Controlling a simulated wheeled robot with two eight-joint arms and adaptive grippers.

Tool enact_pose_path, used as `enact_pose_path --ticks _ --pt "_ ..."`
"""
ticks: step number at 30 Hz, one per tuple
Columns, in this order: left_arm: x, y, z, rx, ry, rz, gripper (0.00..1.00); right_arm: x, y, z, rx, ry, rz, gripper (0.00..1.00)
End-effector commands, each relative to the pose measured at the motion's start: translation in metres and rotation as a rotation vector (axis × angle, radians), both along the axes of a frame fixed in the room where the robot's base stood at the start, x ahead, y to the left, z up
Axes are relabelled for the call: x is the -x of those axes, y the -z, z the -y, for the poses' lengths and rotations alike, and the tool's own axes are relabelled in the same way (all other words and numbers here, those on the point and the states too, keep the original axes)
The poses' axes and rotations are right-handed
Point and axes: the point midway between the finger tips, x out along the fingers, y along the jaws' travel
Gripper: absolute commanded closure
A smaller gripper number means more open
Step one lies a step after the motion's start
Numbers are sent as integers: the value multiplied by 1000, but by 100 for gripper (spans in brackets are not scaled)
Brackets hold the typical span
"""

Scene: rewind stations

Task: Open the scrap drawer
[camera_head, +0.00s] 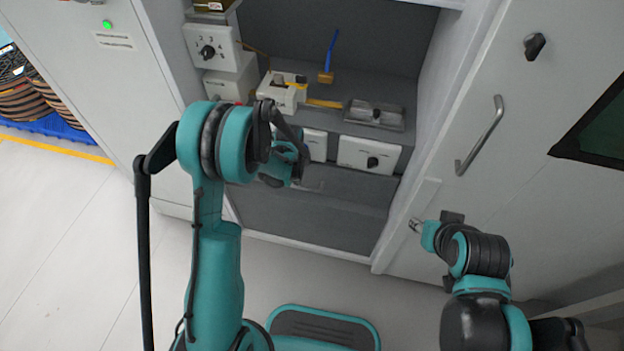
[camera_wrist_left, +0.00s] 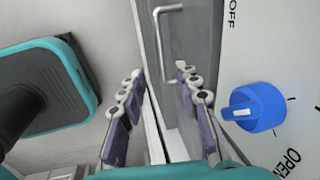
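In the left wrist view a bent metal handle (camera_wrist_left: 157,38) stands out from a dark grey panel (camera_wrist_left: 195,45); this may be the scrap drawer's front, but I see no label naming it. My left gripper (camera_wrist_left: 160,74) is open and empty, and the handle lies beyond its fingertips, apart from them. In the head view my left gripper (camera_head: 292,165) is mostly hidden by its own arm, in front of the station's lower part. My right gripper (camera_head: 430,228) is low by the right cabinet door; its finger opening is unclear.
A blue knob (camera_wrist_left: 253,106) on a white panel marked OFF and OPEN is close to my left gripper's right finger. White knob units (camera_head: 370,155) sit under the station shelf. The right door has a long metal handle (camera_head: 480,135).

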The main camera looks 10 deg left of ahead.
Motion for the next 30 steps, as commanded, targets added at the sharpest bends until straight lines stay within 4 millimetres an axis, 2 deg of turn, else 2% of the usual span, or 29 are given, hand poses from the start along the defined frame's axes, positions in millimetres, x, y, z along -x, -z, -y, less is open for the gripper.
enact_pose_path --ticks 3,8,15,21,30 --pt "-2 18 0 -11 55 -16 68 0 -1 0 0 0 0 60" --pt "-4 31 0 -16 79 -21 68 0 2 0 0 0 0 60" --pt "-11 70 0 -16 78 -21 68 0 20 0 0 0 0 60" --pt "-16 95 1 -16 78 -21 68 0 31 0 0 0 0 60" --pt "-18 101 1 -16 77 -21 68 0 32 0 0 0 0 60"
